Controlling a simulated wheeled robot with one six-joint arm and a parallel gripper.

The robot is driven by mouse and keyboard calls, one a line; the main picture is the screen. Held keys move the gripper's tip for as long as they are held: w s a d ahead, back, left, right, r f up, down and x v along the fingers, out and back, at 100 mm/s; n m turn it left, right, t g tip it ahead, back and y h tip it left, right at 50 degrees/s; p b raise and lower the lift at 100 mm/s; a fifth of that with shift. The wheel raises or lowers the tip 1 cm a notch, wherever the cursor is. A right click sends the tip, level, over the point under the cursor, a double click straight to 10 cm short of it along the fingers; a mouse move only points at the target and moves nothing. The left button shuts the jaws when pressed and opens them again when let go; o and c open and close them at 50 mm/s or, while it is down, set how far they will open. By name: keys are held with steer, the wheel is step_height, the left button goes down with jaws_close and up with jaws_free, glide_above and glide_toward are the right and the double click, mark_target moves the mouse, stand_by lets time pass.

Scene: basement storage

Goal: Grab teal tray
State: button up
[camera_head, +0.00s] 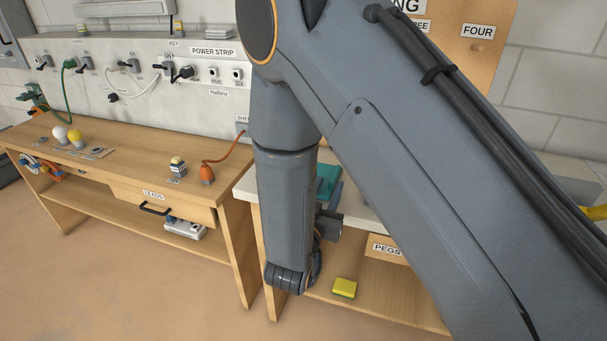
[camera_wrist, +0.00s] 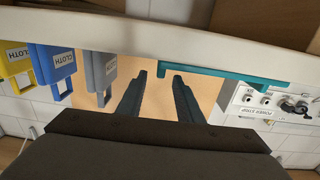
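The teal tray (camera_head: 328,180) is on the white-topped bench, partly hidden behind my arm in the head view. In the wrist view the tray (camera_wrist: 225,76) shows as a thin teal strip along the bench edge, right of centre. My gripper (camera_wrist: 160,77) is open in the wrist view, its two dark fingers apart with nothing between them. The left end of the tray lies just beyond the fingertips, in line with the gap and the right finger. I cannot tell whether they touch.
The wrist view shows yellow (camera_wrist: 15,68), blue (camera_wrist: 52,70) and grey (camera_wrist: 101,72) holders marked CLOTH, and the power strip panel (camera_wrist: 268,105). A yellow block (camera_head: 344,288) lies on the lower shelf near a PEGS label (camera_head: 387,249). A wooden bench (camera_head: 110,165) stands left.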

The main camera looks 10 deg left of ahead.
mark_target(330, 183)
steer(key=w+p, duration=0.1)
steer(key=w, duration=0.4)
steer(key=shift+w+d+f+p, duration=0.1)
steer(key=shift+d+p, duration=0.1)
steer(key=shift+p, duration=0.15)
jaws_close()
